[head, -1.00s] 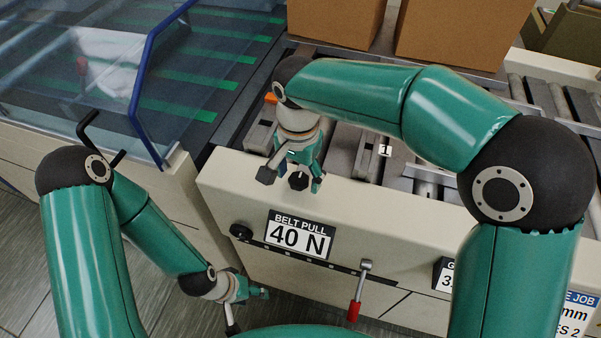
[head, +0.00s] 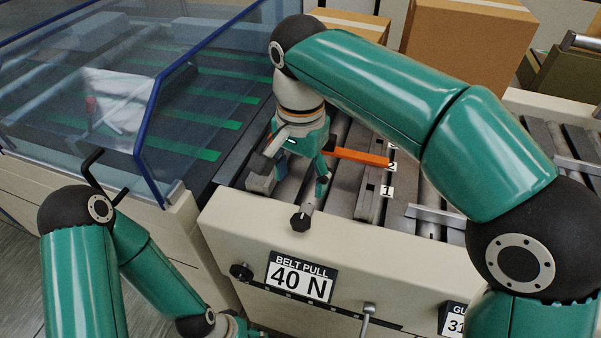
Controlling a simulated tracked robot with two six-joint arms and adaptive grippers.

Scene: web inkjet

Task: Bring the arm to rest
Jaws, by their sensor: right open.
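My right arm reaches in from the right, with its teal and grey right gripper (head: 296,186) pointing down over the front of the roller conveyor. Its fingers are apart and I see nothing between them. A black knob (head: 300,222) on the conveyor's front edge is just below the fingertips in the picture; I cannot tell the gap. My left arm hangs down at the left. Its left gripper (head: 240,328) is at the bottom edge, mostly cut off, so its fingers cannot be read.
An orange bar (head: 360,157) lies across the rollers by the number 2 mark, close to my right gripper. Brown boxes (head: 468,45) stand behind. A clear, blue-edged guard (head: 170,95) covers the green-striped belt at left. A "BELT PULL 40 N" label (head: 301,277) is on the front panel.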

